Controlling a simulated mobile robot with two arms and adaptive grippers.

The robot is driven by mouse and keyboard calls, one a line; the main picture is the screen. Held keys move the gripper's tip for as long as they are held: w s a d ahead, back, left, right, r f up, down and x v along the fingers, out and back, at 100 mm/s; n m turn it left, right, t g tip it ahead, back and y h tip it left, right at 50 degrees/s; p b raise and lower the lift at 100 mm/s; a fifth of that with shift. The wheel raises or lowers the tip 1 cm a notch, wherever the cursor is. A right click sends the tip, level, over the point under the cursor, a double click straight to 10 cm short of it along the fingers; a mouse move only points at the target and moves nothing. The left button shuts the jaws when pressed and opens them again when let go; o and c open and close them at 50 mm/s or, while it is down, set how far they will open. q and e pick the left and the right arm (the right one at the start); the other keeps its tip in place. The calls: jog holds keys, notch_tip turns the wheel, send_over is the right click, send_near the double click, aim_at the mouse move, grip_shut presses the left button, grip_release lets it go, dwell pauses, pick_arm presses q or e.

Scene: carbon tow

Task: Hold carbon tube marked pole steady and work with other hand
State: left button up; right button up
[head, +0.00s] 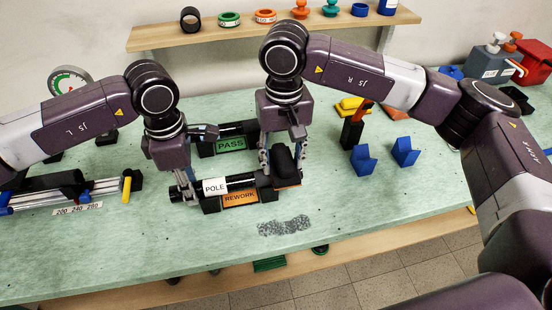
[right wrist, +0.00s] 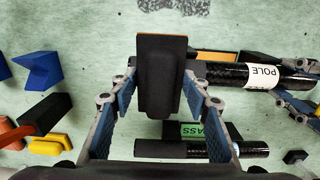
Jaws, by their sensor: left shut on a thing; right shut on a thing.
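The black carbon tube with the white POLE label (head: 215,186) lies level along the rack with the orange REWORK label (head: 240,197). My left gripper (head: 185,190) is shut on the tube near its left end. The tube also shows in the right wrist view (right wrist: 225,74). My right gripper (head: 280,162) is shut on a black block (head: 286,166) with an orange-brown underside, at the tube's right end. In the right wrist view the block (right wrist: 160,75) sits between both fingers. The block hides that tube end, and I cannot tell whether they touch.
Behind, another black tube (right wrist: 175,149) lies at the rack with the green PASS label (head: 230,144). Blue V-blocks (head: 363,160) stand to the right. A grey speckled patch (head: 284,226) lies in front. A rail with a scale (head: 78,209) is at the left.

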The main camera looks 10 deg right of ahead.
pick_arm(q)
jog(key=shift+s+a+f, duration=0.1)
jog(key=shift+f, duration=0.05)
pick_arm(e)
jog(key=shift+d, duration=0.25)
jog(key=shift+r, duration=2.5)
pick_arm(q)
jog(key=o, duration=0.9)
pick_arm(e)
jog(key=shift+a, duration=0.1)
pick_arm(q)
jog(key=shift+r, duration=0.9)
